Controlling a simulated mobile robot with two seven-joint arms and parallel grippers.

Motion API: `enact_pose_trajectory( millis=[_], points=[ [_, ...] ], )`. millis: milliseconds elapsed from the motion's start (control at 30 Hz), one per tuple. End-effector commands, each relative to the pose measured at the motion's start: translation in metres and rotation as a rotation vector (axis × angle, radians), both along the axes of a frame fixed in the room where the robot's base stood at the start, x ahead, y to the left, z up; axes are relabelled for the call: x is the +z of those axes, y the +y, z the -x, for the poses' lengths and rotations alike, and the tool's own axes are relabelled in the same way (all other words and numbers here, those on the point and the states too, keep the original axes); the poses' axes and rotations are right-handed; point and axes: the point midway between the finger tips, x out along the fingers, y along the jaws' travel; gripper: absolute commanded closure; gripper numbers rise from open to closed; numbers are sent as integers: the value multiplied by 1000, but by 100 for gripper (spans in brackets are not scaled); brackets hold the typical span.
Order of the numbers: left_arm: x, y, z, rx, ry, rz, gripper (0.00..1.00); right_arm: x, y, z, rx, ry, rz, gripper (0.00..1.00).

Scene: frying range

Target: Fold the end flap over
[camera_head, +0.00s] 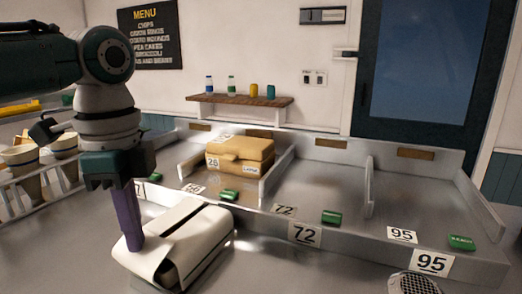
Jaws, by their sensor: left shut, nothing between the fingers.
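A white carton (194,231) lies on the steel counter at the lower left of the head view. A dark gap runs along its near side. A pale end flap (146,268) shows at its left end. My left gripper (134,246) comes down from the upper left, with long purple fingers shut and nothing between them. The fingertips are at the carton's left end, over or against the flap; I cannot tell whether they touch it. The fingers hide part of that end. My right gripper is not in view.
Behind the carton is a metal rack with low dividers (368,187) and number cards. Paper cups (62,146) stand at left. A round perforated thing (412,284) is at the front right.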

Motion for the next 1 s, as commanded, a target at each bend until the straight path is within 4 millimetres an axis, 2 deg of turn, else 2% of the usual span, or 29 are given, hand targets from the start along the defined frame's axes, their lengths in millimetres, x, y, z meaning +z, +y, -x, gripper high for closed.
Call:
enact_pose_trajectory(
  millis=[33,500,867,1000],
  points=[
    [-3,-1,-2,0,-1,0,100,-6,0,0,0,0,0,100],
    [-6,-6,-11,-2,2,-1,100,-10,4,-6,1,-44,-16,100],
    [-6,-6,-11,-1,2,-1,100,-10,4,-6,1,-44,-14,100],
    [1,-6,-11,-1,2,-1,100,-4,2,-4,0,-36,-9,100]
  ],
)
